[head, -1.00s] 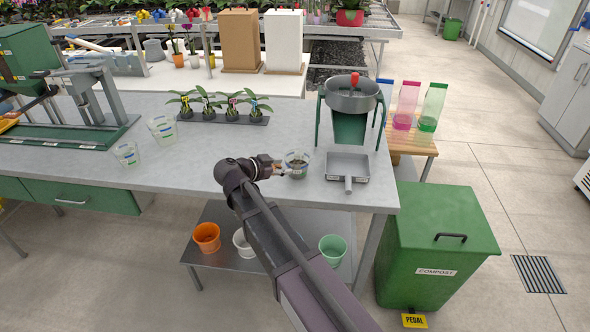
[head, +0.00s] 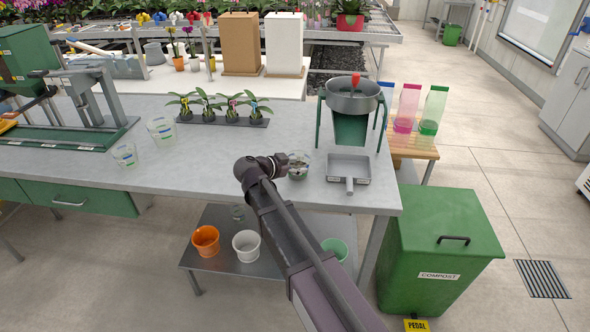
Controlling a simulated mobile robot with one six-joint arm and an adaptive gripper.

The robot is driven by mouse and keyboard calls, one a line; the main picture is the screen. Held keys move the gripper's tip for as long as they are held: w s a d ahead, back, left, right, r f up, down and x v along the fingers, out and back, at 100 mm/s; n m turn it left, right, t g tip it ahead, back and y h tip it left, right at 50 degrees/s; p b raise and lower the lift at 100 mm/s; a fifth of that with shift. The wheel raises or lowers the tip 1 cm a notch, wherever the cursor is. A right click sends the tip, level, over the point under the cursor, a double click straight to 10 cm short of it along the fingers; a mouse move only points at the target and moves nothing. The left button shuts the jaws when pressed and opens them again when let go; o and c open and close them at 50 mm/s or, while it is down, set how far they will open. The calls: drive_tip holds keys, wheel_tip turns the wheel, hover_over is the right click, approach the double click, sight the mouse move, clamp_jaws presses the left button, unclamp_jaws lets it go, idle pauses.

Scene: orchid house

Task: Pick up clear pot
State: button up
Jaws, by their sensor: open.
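A clear pot (head: 300,167) with dark contents stands on the grey bench, left of the square grey pan. My gripper (head: 283,163) is at its left side, open. The fingers are small and partly hidden, so I cannot tell whether they touch the pot or reach around it. Two more clear pots, a larger one (head: 161,131) and a smaller one (head: 125,156), stand apart on the left of the bench. Another small clear pot (head: 237,212) shows on the lower shelf.
The grey pan (head: 349,168) and a hopper with a metal bowl (head: 352,100) stand to the right. A row of potted seedlings (head: 222,119) is behind. Orange (head: 206,240) and white (head: 246,246) pots sit below. The bench middle is clear.

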drive_tip(key=shift+b+x, duration=0.75)
drive_tip(key=shift+x, duration=1.6)
drive_tip(key=shift+w+a, duration=0.1)
drive_tip(key=shift+w, duration=0.05)
drive_tip(key=shift+r, duration=0.1)
clamp_jaws()
